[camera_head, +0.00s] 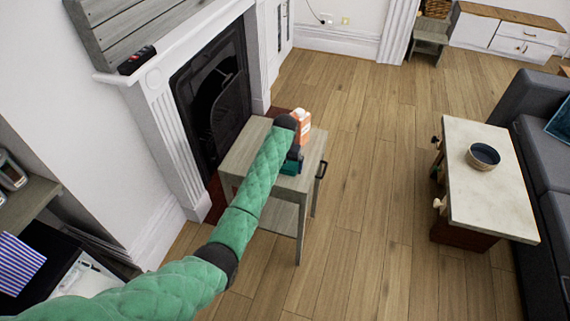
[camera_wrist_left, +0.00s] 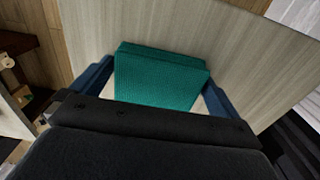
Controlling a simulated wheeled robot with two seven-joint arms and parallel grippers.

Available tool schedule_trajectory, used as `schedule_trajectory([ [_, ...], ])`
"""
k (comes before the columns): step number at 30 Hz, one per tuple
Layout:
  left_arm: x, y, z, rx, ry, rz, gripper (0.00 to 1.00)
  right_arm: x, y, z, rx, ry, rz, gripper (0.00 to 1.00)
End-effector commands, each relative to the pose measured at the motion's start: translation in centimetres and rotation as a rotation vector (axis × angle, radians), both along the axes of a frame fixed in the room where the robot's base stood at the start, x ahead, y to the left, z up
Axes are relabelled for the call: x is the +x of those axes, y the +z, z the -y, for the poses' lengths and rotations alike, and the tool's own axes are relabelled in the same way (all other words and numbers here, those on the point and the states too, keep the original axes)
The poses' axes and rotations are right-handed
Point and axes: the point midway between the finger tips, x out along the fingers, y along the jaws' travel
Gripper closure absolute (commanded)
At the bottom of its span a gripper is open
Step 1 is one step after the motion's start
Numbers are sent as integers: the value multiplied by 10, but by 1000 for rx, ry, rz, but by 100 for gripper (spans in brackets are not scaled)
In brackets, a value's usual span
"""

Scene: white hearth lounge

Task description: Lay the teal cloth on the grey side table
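The grey side table (camera_head: 244,150) stands in front of the fireplace. The folded teal cloth (camera_head: 289,168) is at the table's right part, partly hidden by my left gripper (camera_head: 294,160). In the left wrist view the cloth (camera_wrist_left: 160,78) appears flat against the pale wood top (camera_wrist_left: 255,60). The blue fingers of my left gripper (camera_wrist_left: 160,88) are spread wide, one on each side of the cloth. A pale gap shows between the right finger and the cloth. Contact at the fingertips is hard to judge. My right gripper is not in view.
An orange and white container (camera_head: 302,123) stands at the table's back edge, close beyond my left gripper. The fireplace (camera_head: 212,85) is left of the table. A coffee table (camera_head: 487,180) with a dark bowl (camera_head: 483,156) is at right. Wooden floor between is clear.

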Motion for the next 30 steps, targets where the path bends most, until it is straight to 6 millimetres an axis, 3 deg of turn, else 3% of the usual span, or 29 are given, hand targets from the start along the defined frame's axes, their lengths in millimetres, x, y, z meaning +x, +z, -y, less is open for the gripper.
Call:
schedule_trajectory([
  [10, 1, 10, 0, -1, 0, 3, 0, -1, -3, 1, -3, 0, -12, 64],
  [24, 1, 92, 0, -1, 0, 4, 0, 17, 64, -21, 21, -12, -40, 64],
  [30, 1, 116, 0, -1, 0, 2, 0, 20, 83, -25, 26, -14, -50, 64],
])
